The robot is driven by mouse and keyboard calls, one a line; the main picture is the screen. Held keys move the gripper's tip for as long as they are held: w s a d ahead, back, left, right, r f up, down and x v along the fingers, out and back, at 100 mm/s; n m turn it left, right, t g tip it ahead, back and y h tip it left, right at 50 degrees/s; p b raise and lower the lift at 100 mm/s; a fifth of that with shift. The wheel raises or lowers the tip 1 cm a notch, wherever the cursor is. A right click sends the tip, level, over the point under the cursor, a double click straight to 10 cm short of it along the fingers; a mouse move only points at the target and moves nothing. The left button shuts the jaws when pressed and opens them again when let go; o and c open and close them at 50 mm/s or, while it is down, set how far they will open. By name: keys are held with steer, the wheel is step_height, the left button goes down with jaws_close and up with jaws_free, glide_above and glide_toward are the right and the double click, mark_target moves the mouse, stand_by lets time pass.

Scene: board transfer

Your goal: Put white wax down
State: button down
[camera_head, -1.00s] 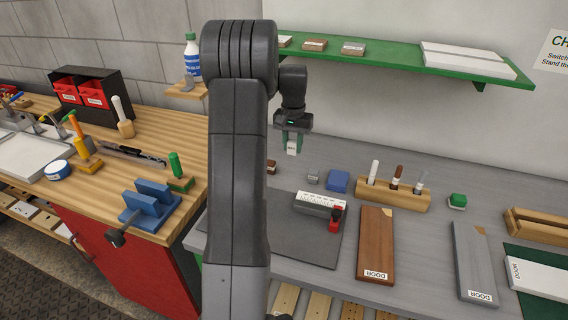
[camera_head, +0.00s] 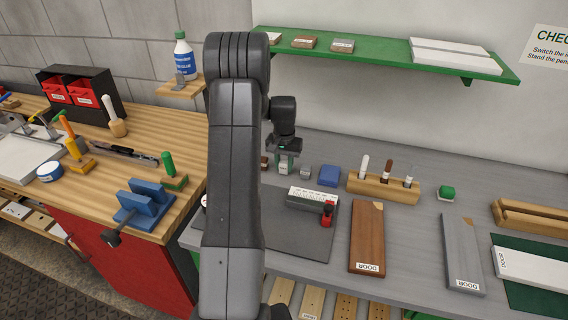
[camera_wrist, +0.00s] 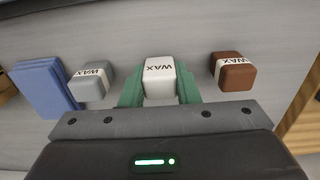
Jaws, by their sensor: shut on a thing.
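The white wax (camera_wrist: 160,80) is a small white block labelled WAX, held between the green fingers of my gripper (camera_wrist: 160,92) in the wrist view. In the head view my gripper (camera_head: 285,160) is low over the back of the grey bench, with the white wax (camera_head: 284,168) at its tips. I cannot tell whether the wax touches the bench. The grey wax (camera_wrist: 91,82) lies to its left and the brown wax (camera_wrist: 232,71) to its right in the wrist view, both apart from my fingers.
A green shelf (camera_head: 385,56) hangs above. A dark mat (camera_head: 300,238) lies in front.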

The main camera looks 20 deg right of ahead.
mark_target(284, 161)
steer(key=shift+f, duration=0.15)
steer(key=c, duration=1.1)
jaws_free()
step_height(284, 161, up, 12)
steer(key=b, duration=0.1)
steer(key=shift+b, duration=0.4)
